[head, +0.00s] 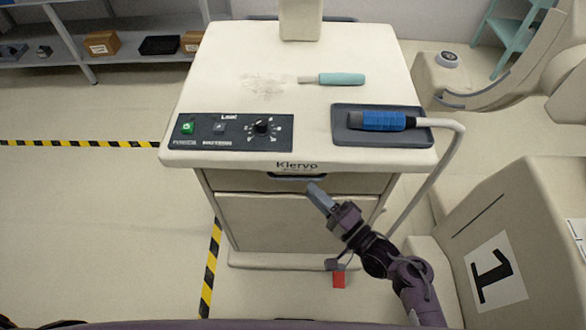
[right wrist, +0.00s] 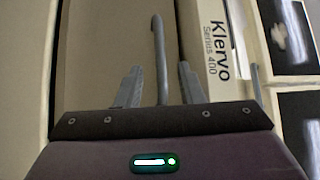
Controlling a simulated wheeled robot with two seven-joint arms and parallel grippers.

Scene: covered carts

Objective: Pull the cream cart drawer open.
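The cream cart (head: 290,60) stands in front of me in the head view. Its top drawer (head: 235,181) lies just below the worktop and looks shut, with a larger front panel (head: 270,225) under it. The drawer's handle (head: 290,177) is partly hidden by the worktop edge. My right gripper (head: 317,190) is in front of the drawer, just right of the handle. In the right wrist view the open fingers (right wrist: 158,75) stand on either side of the grey handle bar (right wrist: 160,45), with a gap at each side. My left gripper is out of view.
On the cart top are a control panel (head: 232,131), a teal-handled tool (head: 340,79) and a blue probe (head: 382,120) on a tray, its hose (head: 446,165) hanging at the right. A cream block (head: 520,225) stands close to my right arm. Floor at left is clear.

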